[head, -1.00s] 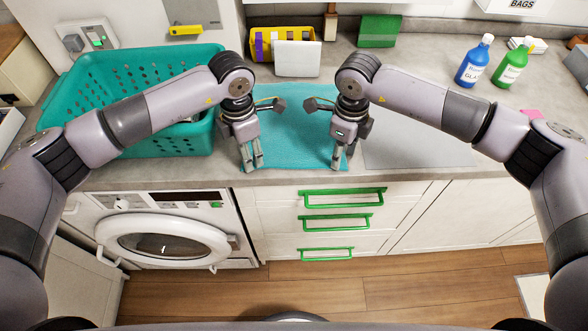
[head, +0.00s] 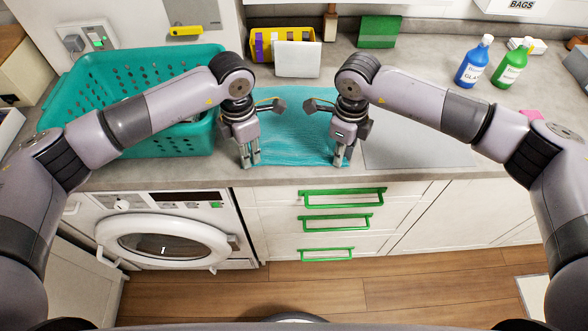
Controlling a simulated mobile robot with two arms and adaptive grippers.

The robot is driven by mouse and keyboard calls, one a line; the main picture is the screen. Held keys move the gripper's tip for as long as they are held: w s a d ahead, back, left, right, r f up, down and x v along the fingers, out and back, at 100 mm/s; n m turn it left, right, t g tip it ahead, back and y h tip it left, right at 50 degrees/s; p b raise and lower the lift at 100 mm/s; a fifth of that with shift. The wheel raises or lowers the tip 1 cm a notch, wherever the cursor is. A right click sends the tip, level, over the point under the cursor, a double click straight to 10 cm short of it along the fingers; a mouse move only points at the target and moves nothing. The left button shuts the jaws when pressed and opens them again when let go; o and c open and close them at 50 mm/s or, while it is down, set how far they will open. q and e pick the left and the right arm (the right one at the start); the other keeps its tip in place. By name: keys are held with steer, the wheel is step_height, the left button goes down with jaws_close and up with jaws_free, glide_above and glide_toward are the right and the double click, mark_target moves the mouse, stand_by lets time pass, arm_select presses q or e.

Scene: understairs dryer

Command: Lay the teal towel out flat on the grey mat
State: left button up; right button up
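The teal towel (head: 295,138) lies on the counter between my two grippers in the head view. Its surface is rippled, and its near edge runs from one gripper to the other. My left gripper (head: 250,164) points down at the towel's near left corner, and my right gripper (head: 341,164) at its near right corner. Both appear shut on the towel, though the fingers partly hide the corners. The grey mat (head: 425,150) shows as a flat, bare sheet to the right of the towel.
A teal laundry basket (head: 75,95) stands to the left. A yellow bin (head: 262,42) and a white box (head: 297,59) stand behind the towel. Blue (head: 473,63) and green (head: 511,66) bottles stand at the back right. The counter's front edge is close to the grippers.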

arm_select(q)
steer(key=shift+f, duration=0.1)
jaws_close()
arm_select(e)
steer(key=shift+s+d+f, duration=0.1)
steer(key=shift+f, duration=0.1)
jaws_close()
arm_select(q)
steer(key=shift+a, duration=0.15)
arm_select(e)
steer(key=shift+d, duration=0.1)
